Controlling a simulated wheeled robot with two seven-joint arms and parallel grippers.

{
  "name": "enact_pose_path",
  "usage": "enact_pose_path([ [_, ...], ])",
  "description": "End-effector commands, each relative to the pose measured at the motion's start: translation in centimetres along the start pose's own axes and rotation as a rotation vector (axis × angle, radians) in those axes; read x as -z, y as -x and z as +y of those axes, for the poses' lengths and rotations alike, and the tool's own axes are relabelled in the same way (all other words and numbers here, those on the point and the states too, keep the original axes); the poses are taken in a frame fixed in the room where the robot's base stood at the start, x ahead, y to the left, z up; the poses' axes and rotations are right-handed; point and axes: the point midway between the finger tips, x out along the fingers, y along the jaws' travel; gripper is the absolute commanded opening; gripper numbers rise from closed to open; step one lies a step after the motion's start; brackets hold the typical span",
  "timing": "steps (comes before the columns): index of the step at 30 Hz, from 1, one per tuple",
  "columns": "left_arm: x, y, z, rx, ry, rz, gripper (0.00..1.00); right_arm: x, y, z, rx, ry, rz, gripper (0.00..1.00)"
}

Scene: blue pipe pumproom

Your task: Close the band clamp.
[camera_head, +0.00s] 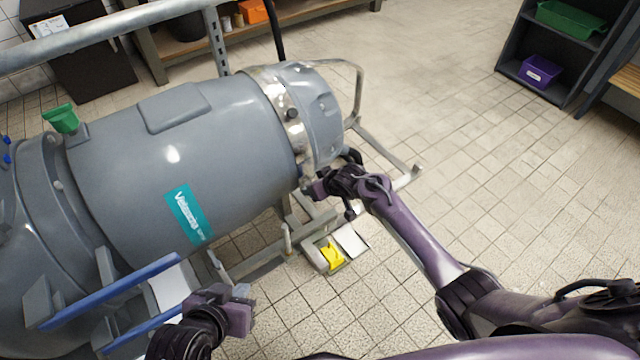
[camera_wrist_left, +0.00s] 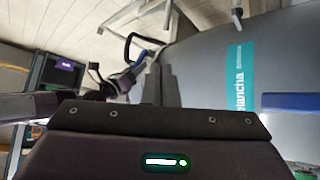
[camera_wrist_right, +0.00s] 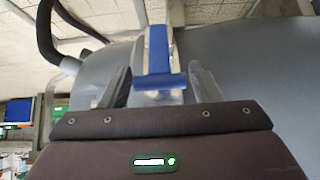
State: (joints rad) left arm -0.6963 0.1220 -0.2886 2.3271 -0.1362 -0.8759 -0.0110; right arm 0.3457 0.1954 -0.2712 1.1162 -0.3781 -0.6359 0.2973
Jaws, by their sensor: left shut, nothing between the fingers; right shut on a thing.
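The band clamp (camera_head: 287,105) is a shiny metal band around the grey cylindrical housing near its right end. Its lower end runs down to my right gripper (camera_head: 310,186), which partly hides it. In the right wrist view, a blue-covered lever (camera_wrist_right: 157,58) on a metal piece lies between the fingers of my right gripper (camera_wrist_right: 160,88), which is shut on it. My left gripper (camera_head: 242,291) is shut and empty, low in front of the housing and apart from the clamp. Its closed fingers (camera_wrist_left: 168,80) also show in the left wrist view, beside the housing.
The grey housing (camera_head: 190,150) with a teal label rests on a metal frame (camera_head: 365,135). Blue bars (camera_head: 110,290) stick out at lower left. A yellow object (camera_head: 332,256) lies on the floor below. Tiled floor at right is clear, up to a dark shelf (camera_head: 545,85).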

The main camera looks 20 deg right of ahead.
Motion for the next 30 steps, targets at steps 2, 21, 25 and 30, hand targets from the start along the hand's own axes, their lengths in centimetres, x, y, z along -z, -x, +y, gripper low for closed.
enact_pose_path([
  [2,-2.1,0.2,0.2,-0.005,0.003,-0.092,0.0,0.4,0.0,-0.1,0.001,0.0,-0.02,0.17],
  [21,-5.0,1.1,-0.5,0.011,0.017,-0.264,0.0,1.9,-0.9,-0.1,0.001,-0.001,-0.191,0.17],
  [25,-5.1,1.2,-0.5,0.012,0.017,-0.272,0.0,2.3,-1.1,-0.1,0.001,-0.001,-0.188,0.17],
  [30,-5.1,1.2,-0.5,0.013,0.018,-0.275,0.0,2.6,-1.3,-0.1,0.001,0.0,-0.184,0.17],
])
